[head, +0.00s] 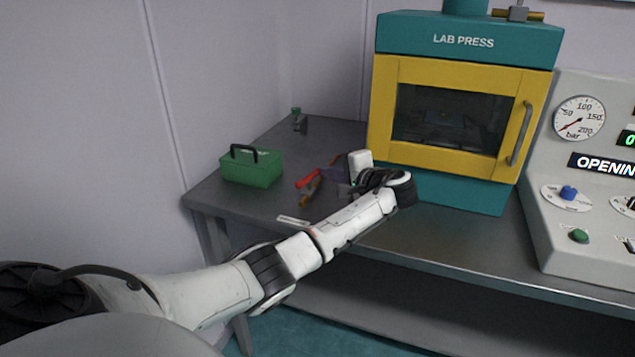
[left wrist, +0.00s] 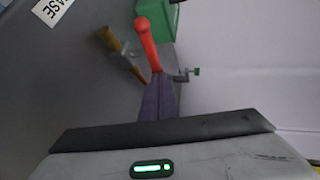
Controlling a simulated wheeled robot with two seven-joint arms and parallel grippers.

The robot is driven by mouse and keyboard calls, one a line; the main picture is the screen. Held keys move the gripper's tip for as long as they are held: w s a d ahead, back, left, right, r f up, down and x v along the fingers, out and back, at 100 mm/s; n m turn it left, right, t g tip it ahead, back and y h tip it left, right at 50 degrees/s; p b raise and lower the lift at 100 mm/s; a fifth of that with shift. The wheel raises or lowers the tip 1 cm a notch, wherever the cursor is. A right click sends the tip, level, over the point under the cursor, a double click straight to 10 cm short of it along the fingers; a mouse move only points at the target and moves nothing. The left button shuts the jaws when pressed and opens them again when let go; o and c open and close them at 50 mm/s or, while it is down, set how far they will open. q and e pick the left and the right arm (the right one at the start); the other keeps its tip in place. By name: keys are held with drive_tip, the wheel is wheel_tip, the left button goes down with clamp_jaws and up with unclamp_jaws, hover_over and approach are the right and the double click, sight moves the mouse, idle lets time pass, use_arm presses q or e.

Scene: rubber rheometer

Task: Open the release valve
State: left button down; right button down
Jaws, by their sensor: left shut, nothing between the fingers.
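The release valve shows as a red lever handle (head: 308,178) beside a brass-coloured body (head: 311,191) on the bench, left of the press. In the left wrist view the red handle (left wrist: 147,42) stands upright in the picture, with the brass body (left wrist: 113,42) to its left. My left gripper (head: 327,174) is shut and empty, its dark fingers pointing at the handle. In the left wrist view the fingertips (left wrist: 158,78) are at the handle's lower end; I cannot tell whether they touch. My right gripper is not in view.
A green toolbox (head: 250,168) stands left of the valve. A small green-knobbed fitting (head: 298,119) is at the back edge. A white label (head: 293,220) lies near the front. The lab press (head: 463,105) and control console (head: 590,240) stand to the right.

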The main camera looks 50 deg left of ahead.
use_arm(q)
drive_tip(key=d, duration=0.2)
drive_tip(key=w+d+p, duration=0.1)
drive_tip(key=d, duration=0.2)
drive_tip(key=shift+r, duration=0.1)
drive_tip(key=w+d+r+b, duration=0.1)
drive_tip(key=d+r, duration=0.2)
drive_tip(key=d, duration=0.5)
drive_tip(key=shift+w, duration=0.4)
drive_tip(key=shift+d+f, duration=0.1)
